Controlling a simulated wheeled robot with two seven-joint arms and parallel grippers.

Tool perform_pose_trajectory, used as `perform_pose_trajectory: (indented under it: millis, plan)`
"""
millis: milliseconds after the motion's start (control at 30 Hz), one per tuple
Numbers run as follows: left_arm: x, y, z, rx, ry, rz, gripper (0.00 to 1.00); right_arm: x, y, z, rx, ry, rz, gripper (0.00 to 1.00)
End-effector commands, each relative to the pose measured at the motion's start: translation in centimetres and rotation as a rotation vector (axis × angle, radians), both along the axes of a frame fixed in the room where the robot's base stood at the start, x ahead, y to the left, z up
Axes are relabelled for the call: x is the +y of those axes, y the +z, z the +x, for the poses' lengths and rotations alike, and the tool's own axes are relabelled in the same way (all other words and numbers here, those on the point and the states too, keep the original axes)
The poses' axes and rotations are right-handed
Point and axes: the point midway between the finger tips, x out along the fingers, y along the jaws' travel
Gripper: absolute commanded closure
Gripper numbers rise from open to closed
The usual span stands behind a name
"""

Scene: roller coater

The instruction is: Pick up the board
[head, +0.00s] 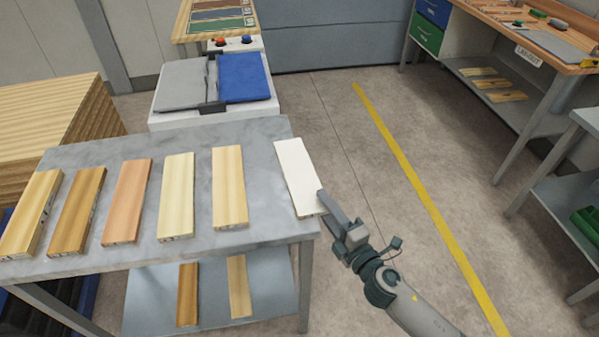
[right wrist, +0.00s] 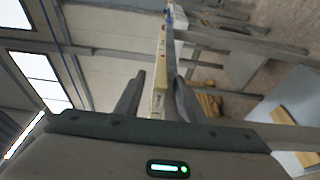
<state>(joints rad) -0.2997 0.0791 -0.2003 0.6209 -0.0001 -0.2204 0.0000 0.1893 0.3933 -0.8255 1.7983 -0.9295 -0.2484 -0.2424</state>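A white board (head: 298,176) lies flat at the right end of the grey metal table (head: 265,232), at the table's right edge. My right gripper (head: 326,203) is at the board's near right corner, coming in from the right. In the right wrist view the two fingers of my right gripper (right wrist: 158,95) stand apart. A pale board edge (right wrist: 157,101) shows between them, with a narrow gap towards each finger. The grip zone is partly hidden in the head view. My left gripper is not in view.
Several wood-toned boards lie in a row on the table, the nearest a light one (head: 229,187). Two more lie on the lower shelf (head: 213,285). A white stand with grey and blue cloths (head: 243,78) is behind. Open floor (head: 375,160) lies right of the table.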

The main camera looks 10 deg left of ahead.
Motion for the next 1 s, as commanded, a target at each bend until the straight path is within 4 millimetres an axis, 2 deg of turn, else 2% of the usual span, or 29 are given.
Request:
perform_pose_trajectory:
  millis: [433, 467, 600, 1000]
  plan:
    - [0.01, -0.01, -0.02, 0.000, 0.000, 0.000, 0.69, 0.02, -0.05, 0.03, -0.001, 0.000, -0.001, 0.64]
    - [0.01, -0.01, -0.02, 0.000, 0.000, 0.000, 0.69, 0.02, -0.05, 0.02, -0.001, 0.000, -0.001, 0.66]
    - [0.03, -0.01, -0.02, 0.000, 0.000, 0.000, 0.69, 0.01, -0.05, 0.03, -0.001, 0.000, -0.001, 1.00]
    - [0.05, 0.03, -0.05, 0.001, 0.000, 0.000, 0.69, 0.01, 0.20, 0.04, -0.001, 0.000, 0.000, 1.00]
